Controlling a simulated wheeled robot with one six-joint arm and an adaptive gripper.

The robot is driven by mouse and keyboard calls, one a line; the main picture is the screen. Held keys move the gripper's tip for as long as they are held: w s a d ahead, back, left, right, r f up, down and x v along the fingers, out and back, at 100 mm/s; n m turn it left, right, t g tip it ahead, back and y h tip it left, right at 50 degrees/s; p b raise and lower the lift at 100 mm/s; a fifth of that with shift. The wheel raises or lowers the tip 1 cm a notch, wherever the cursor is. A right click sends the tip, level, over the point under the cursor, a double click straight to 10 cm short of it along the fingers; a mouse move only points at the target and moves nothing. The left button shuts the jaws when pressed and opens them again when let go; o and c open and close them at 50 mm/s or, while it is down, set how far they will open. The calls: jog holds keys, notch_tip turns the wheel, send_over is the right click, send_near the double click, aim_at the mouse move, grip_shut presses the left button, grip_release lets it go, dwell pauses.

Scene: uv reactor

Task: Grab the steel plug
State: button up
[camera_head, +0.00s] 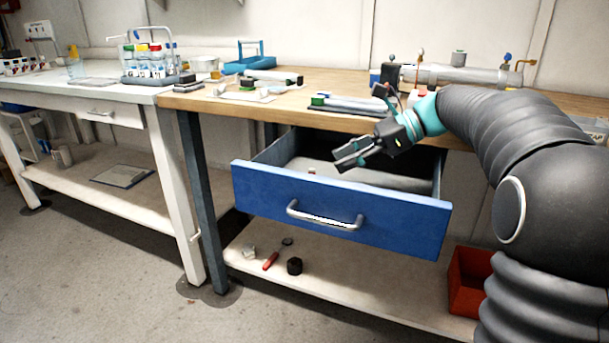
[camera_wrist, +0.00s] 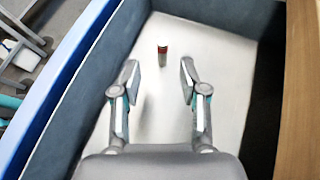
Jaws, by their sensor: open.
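A small cylinder (camera_wrist: 163,56) with a greyish body and reddish and green bands stands on the drawer floor in the wrist view. I take it for the steel plug, though it is too small to be sure. In the head view a small part of it (camera_head: 311,171) shows inside the open blue drawer (camera_head: 335,212). My gripper (camera_head: 348,158) is over the drawer, pointing down and left. In the wrist view my gripper (camera_wrist: 158,80) is open and empty. The cylinder lies between the lines of the two fingers, beyond their tips and apart from them.
The wooden bench top (camera_head: 300,88) lies above and behind the drawer. The drawer's front and side walls surround the cylinder, with bare floor around it. A black knob (camera_head: 294,266) and a red-handled tool (camera_head: 270,261) lie on the lower shelf. A red bin (camera_head: 468,283) stands right.

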aim_at(312, 168)
jog(key=shift+x, duration=1)
jog(key=shift+b+x, duration=0.4)
jog(key=shift+x, duration=2.55)
jog(key=shift+w+r, duration=0.1)
jog(key=shift+w, duration=0.05)
grip_shut()
